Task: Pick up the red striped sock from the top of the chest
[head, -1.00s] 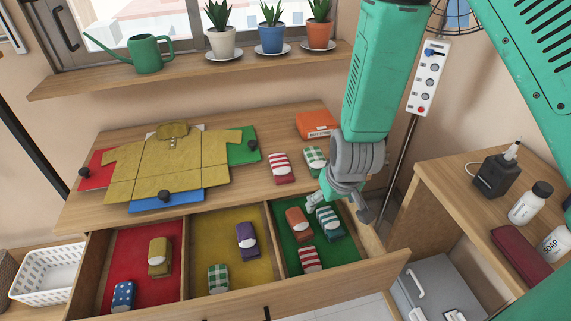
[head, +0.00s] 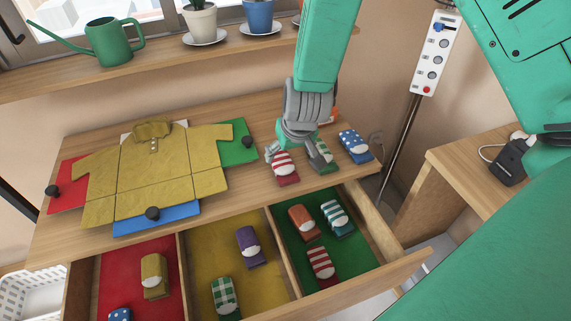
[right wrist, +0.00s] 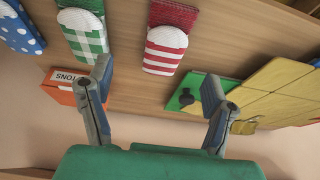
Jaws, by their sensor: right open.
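The red striped sock (head: 284,168), red and white with a white toe, lies on the chest top (head: 250,195), left of a green checked sock (head: 325,158). My right gripper (head: 296,160) is open above the chest top, close by the striped and checked socks. The right wrist view shows its fingers (right wrist: 158,72) apart with nothing between them. It partly covers the checked sock in the head view. My left gripper is out of view.
A blue dotted sock (head: 354,146) lies right of the checked one. A yellow shirt (head: 150,170) lies on a folding board. The open drawer (head: 340,287) in front holds several socks, including another red striped one (head: 320,264). An orange box (right wrist: 68,90) stands behind the socks.

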